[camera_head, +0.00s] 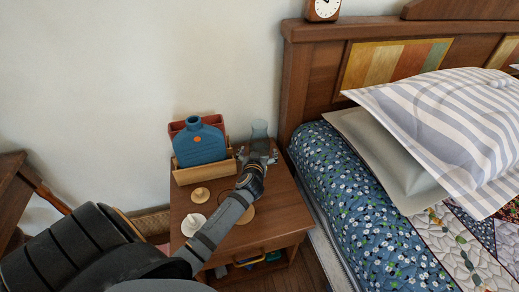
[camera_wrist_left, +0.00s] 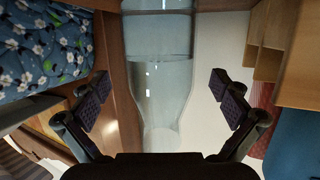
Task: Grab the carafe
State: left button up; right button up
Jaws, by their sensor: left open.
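The clear glass carafe (camera_head: 259,131) stands at the back right of the wooden nightstand (camera_head: 274,219), close to the wall. It holds clear liquid, as the left wrist view shows. In that view the carafe (camera_wrist_left: 162,62) fills the middle, between the two spread fingers. My left gripper (camera_head: 257,156) reaches over the nightstand to the carafe and hides its lower part in the head view. The left gripper (camera_wrist_left: 166,88) is open, with a gap showing between each finger and the glass. My right gripper is in neither view.
A wooden organizer (camera_head: 204,173) with a blue bottle-shaped item (camera_head: 199,145) stands just left of the carafe. A small round wooden piece (camera_head: 200,195) and a white dish (camera_head: 193,224) lie in front. The bed (camera_head: 345,190) borders the nightstand on the right.

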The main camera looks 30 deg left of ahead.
pick_arm(q)
jog(key=shift+x, duration=0.8)
jog(key=shift+w+a+f, duration=0.1)
jog(key=shift+w, duration=0.1)
jog(key=c, duration=1.8)
jog(key=shift+c, duration=0.5)
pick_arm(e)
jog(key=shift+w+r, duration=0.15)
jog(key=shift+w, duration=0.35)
pick_arm(q)
jog(key=shift+r, duration=0.25)
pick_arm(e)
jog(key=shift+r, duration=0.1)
